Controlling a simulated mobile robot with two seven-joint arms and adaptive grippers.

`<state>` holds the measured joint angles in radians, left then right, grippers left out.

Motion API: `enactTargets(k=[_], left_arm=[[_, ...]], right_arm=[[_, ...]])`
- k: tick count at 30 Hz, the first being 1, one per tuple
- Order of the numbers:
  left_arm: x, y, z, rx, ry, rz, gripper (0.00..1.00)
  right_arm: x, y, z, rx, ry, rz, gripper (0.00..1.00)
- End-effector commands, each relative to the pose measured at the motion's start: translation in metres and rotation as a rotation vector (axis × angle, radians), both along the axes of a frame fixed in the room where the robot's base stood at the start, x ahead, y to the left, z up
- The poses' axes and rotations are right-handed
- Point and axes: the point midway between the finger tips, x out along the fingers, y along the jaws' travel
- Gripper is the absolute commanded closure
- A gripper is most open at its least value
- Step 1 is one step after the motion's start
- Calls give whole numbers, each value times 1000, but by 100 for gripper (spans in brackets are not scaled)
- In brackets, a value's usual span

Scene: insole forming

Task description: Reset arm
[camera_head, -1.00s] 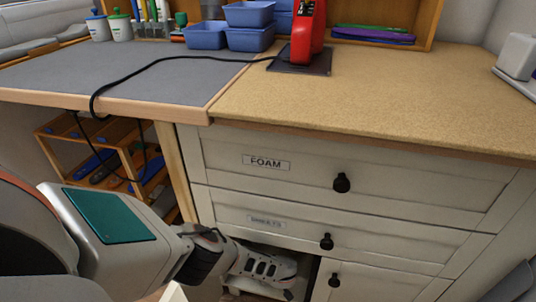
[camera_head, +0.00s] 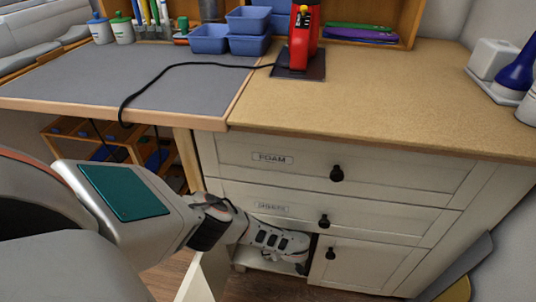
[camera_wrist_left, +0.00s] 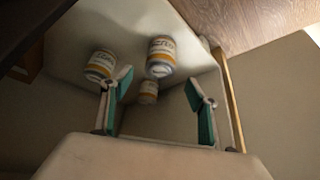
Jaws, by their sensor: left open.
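My left arm (camera_head: 130,205) comes in from the left in the head view. Its wrist end reaches down to the open compartment under the drawers, at the left of the lower door. Its fingers cannot be made out there. In the left wrist view my left gripper (camera_wrist_left: 158,84) is open, with its two teal-padded fingers apart and nothing between the pads. My right gripper is not in view.
The cabinet has a drawer marked FOAM (camera_head: 390,180), a second drawer (camera_head: 385,222) and a lower door (camera_head: 365,262), all shut. A red device (camera_head: 303,42) with a black cable (camera_head: 190,65) and blue bins (camera_head: 248,43) stand on the worktop, whose front middle is clear.

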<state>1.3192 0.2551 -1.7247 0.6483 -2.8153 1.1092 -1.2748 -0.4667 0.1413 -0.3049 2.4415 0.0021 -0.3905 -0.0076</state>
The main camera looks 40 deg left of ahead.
Motion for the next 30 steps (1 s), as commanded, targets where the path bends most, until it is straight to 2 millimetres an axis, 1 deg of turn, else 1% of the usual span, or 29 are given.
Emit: enactTargets(k=[1,3,10,24,26,29,30], left_arm=[[2,-3,10,0,-6,-1,40],[-1,-5,12,0,-2,0,40],[-6,-7,10,0,5,-1,40],[-7,-9,9,-6,6,1,40],[-12,-15,5,-25,11,8,40],[-30,-38,-6,-95,32,36,40],[-41,-53,-12,-137,45,54,40]], right_arm=[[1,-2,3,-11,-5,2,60],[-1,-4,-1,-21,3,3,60],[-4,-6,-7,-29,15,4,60],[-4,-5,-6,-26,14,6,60],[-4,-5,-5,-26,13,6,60],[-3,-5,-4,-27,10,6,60],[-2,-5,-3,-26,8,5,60]])
